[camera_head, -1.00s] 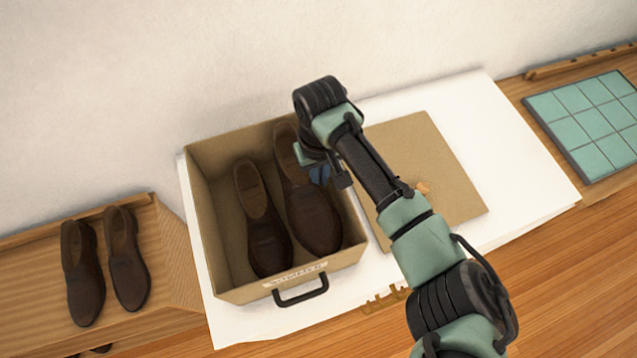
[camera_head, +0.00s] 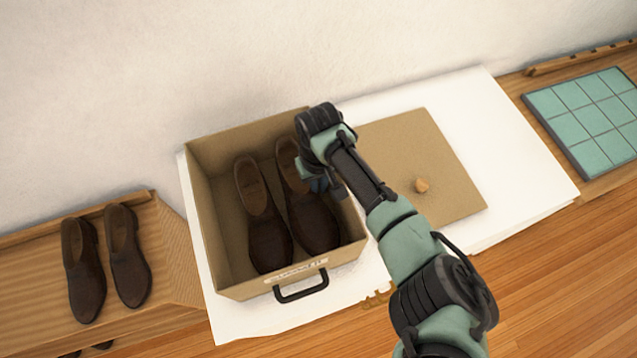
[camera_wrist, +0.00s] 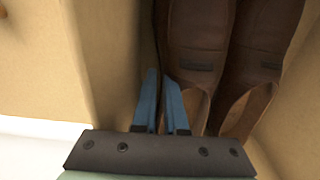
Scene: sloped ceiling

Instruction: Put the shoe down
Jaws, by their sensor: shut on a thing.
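Two dark brown shoes are in an open cardboard box (camera_head: 215,240), side by side with toes towards the handle. The left shoe (camera_head: 268,235) lies in the box. My gripper (camera_head: 318,182) is at the heel end of the right shoe (camera_head: 315,222), inside the box by its right wall. In the wrist view my gripper's blue fingers (camera_wrist: 160,78) are close together at the rim of this shoe (camera_wrist: 195,50), shut on it. The other shoe (camera_wrist: 258,55) is beside it. Whether the held shoe touches the box floor cannot be told.
The box stands on a white surface (camera_head: 510,170). Another shoe pair (camera_head: 105,265) stands on a wooden unit at left. A green tiled panel (camera_head: 590,115) is at far right.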

